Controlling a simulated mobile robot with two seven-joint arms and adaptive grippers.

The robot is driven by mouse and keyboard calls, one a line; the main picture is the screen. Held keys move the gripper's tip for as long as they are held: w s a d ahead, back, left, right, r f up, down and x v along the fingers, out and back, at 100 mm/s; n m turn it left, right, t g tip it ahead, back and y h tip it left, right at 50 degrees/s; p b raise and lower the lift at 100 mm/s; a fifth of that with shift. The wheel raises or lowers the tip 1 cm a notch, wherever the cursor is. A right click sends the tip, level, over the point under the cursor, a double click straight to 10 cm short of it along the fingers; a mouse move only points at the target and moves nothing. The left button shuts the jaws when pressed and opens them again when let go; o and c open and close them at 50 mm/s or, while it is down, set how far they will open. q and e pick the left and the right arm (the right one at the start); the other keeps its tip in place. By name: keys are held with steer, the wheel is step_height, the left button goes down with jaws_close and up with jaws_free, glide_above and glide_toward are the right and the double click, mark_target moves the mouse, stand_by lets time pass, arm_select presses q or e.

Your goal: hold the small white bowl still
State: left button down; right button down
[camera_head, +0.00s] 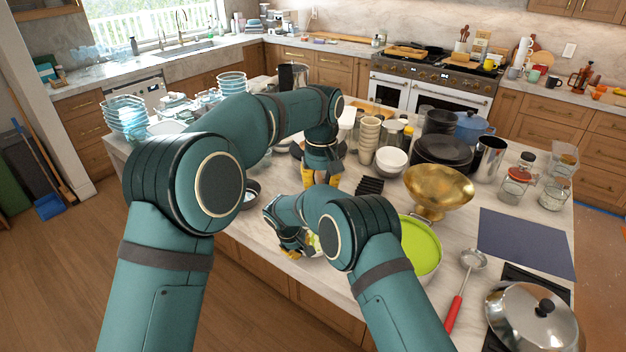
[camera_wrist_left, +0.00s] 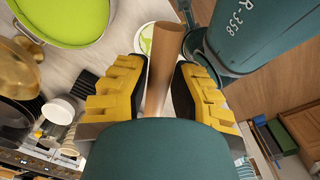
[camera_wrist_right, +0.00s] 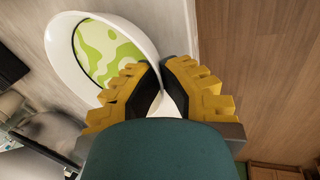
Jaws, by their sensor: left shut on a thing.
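The small white bowl (camera_wrist_right: 62,52), with a green pattern inside, fills the upper left of the right wrist view. In the head view it is mostly hidden behind my right arm; a bit shows (camera_head: 316,243). My right gripper (camera_wrist_right: 160,72) is closed on the bowl's rim, one finger on each side of the wall; it also shows in the head view (camera_head: 292,252). My left gripper (camera_wrist_left: 160,88) is shut on a wooden stick (camera_wrist_left: 164,62). The bowl also shows behind the stick (camera_wrist_left: 145,38). In the head view my left gripper (camera_head: 322,181) is farther back over the island.
A lime-green pan (camera_head: 420,245), a brass bowl (camera_head: 438,187), stacked cups (camera_head: 369,135) and another white bowl (camera_head: 390,161) crowd the right and back. A red-handled ladle (camera_head: 462,290) lies at the front right. The island's front edge is close to the small bowl.

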arm_select(q)
steer(key=shift+s+d+f, duration=0.1)
steer(key=shift+d+f, duration=0.1)
steer(key=shift+f, duration=0.05)
steer(key=w+d+n+g+h, duration=0.2)
steer(key=d+n+h, duration=0.3)
steer(key=n+h, duration=0.6)
steer(key=shift+d+r, duration=0.3)
steer(key=shift+d, duration=0.05)
step_height(320, 180, down, 10)
stand_by(1.5)
